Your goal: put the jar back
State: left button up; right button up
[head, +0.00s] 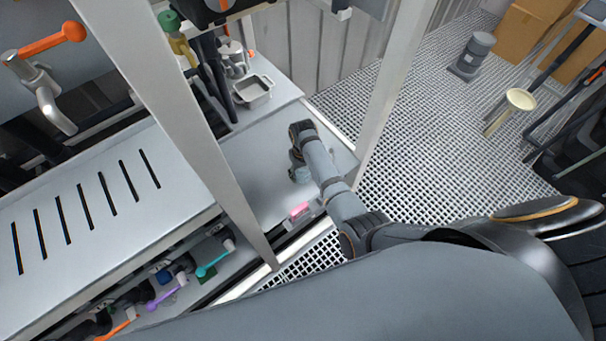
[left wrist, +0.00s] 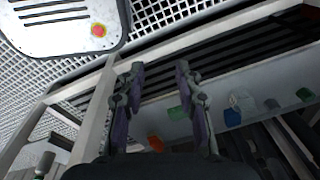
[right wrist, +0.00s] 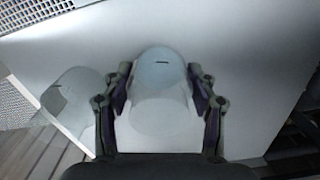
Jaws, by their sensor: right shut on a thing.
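The jar (right wrist: 165,95) is a pale, translucent cylinder in the right wrist view. It sits between the fingers of my right gripper (right wrist: 160,82), which is shut on it, with a light grey surface behind. In the head view my right gripper (head: 298,170) is over the grey bench top (head: 255,165), mostly hidden by its own arm; I cannot make out the jar there or tell whether it touches the bench. My left gripper (left wrist: 160,75) shows only in the left wrist view, with its fingers apart and nothing between them.
A second translucent cylindrical shape (right wrist: 70,97) shows left of the jar in the right wrist view. A grey metal tray (head: 253,90) stands at the bench's back. White posts (head: 395,90) frame the bench. A pink item (head: 299,210) lies near its front edge. A slotted cover (head: 90,200) is left.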

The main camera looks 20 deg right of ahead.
jog(key=shift+c, duration=0.5)
jog(key=shift+s, duration=0.3)
jog(key=o, duration=0.9)
jog(key=shift+o, duration=1.3)
jog(key=shift+w, duration=0.1)
jog(key=shift+o, duration=1.1)
jog(key=shift+f, duration=0.1)
jog(key=shift+r, duration=0.2)
notch_tip(320, 180, up, 8)
jog(key=p, duration=0.8)
jog(key=shift+f, duration=0.1)
pick_arm(q)
notch_tip(320, 180, up, 8)
pick_arm(e)
jog(key=shift+r, duration=2.15)
pick_arm(q)
jog(key=shift+f, duration=0.1)
